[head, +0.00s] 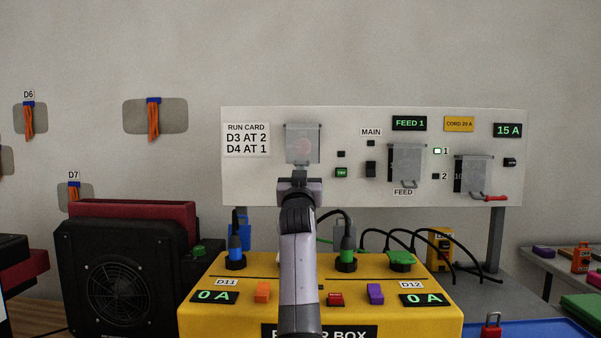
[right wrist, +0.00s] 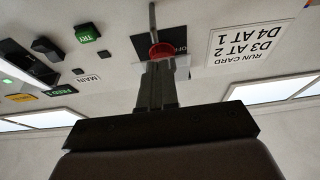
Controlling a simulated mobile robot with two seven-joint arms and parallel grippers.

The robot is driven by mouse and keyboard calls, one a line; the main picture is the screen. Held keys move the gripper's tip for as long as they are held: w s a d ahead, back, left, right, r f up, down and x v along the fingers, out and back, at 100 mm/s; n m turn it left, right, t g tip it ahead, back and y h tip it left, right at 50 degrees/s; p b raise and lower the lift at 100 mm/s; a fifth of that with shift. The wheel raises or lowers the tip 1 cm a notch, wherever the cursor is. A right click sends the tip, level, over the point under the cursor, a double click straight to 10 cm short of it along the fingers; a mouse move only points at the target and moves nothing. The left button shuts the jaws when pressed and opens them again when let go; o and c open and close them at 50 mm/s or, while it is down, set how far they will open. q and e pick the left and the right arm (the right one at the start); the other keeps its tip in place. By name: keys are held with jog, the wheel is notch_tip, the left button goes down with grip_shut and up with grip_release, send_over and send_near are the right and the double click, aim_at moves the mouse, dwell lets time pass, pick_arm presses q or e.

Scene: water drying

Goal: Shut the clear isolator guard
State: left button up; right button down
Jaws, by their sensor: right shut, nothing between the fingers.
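The clear isolator guard (head: 303,133) is on the left part of the white panel, right of the run card. A pinkish round shape shows through it. In the right wrist view a red knob (right wrist: 161,50) shows before a dark plate partly lettered "OFF". The guard's outline is hard to make out there, so I cannot tell how far it stands from the panel. My right gripper (head: 299,176) is at the guard's lower edge; contact is unclear. Its shut, empty fingers (right wrist: 157,80) overlap the knob's near side in the wrist view. My left gripper is not in view.
The white panel (head: 260,180) also carries two clear covers, one over FEED (head: 407,163) and one at the right (head: 473,173) beside a red-handled item (head: 489,197). A yellow power box (head: 215,318) with plugs and cables stands below. A black fan unit (head: 120,270) is at left.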

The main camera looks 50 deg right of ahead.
jog(key=shift+w+d+f, duration=0.25)
jog(key=shift+d, duration=0.05)
dwell(0.5)
